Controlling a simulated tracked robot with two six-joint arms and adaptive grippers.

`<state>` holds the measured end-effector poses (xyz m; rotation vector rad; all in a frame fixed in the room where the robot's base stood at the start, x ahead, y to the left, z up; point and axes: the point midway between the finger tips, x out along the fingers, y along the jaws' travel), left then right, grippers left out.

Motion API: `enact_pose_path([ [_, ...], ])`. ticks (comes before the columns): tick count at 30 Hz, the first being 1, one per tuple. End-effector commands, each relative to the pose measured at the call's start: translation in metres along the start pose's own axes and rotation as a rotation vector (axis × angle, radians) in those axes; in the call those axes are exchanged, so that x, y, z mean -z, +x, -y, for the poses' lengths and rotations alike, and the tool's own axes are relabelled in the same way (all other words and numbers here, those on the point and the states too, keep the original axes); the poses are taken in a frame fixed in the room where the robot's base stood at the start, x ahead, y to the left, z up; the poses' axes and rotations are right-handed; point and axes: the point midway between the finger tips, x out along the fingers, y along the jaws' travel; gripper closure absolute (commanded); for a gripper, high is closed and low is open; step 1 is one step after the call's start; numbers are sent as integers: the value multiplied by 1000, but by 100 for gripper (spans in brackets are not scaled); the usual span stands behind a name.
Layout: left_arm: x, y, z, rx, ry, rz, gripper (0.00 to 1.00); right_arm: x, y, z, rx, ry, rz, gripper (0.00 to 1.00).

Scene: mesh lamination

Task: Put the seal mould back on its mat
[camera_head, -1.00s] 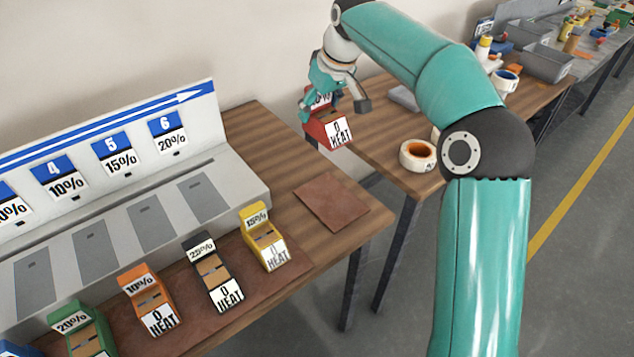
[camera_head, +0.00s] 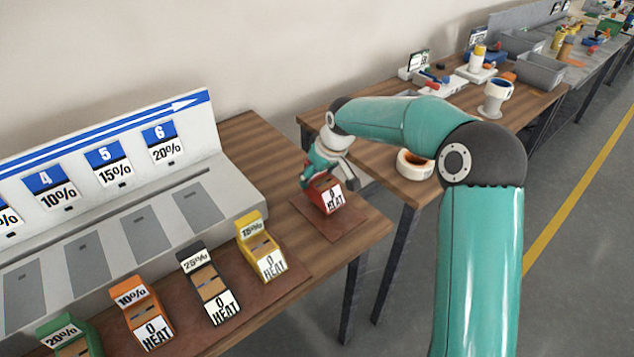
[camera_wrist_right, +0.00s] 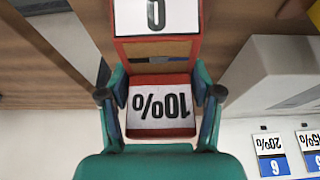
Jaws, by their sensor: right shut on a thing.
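The seal mould, which I take to be the red block (camera_head: 325,195) with "0 HEAT" on its front, is in my right gripper (camera_head: 319,177). It is over the square brown mat (camera_head: 335,229) near the table's right corner. I cannot tell whether its underside touches the mat. My left gripper is not in view.
A yellow block (camera_head: 259,248) stands left of the mat, with black (camera_head: 208,285), orange (camera_head: 142,312) and green (camera_head: 70,338) blocks in the same row. A grey stepped rack (camera_head: 150,215) stands behind them. A second table (camera_head: 375,180) with a tape roll (camera_head: 414,164) is to the right.

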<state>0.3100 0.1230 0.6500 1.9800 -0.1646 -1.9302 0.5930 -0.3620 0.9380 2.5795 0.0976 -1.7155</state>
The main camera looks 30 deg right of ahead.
Motion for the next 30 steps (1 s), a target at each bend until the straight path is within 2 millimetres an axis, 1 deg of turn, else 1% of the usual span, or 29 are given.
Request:
enact_pose_path([
  [1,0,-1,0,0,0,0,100,-4,8,0,1,0,5,86],
  [5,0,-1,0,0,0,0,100,-9,22,0,1,0,2,86],
  [12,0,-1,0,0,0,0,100,-10,25,0,0,0,1,86],
  [13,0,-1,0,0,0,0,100,-11,26,0,1,-1,4,33],
  [18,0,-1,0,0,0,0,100,-11,26,1,1,-1,4,5],
  [30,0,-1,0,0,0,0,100,-10,22,1,1,-1,1,5],
])
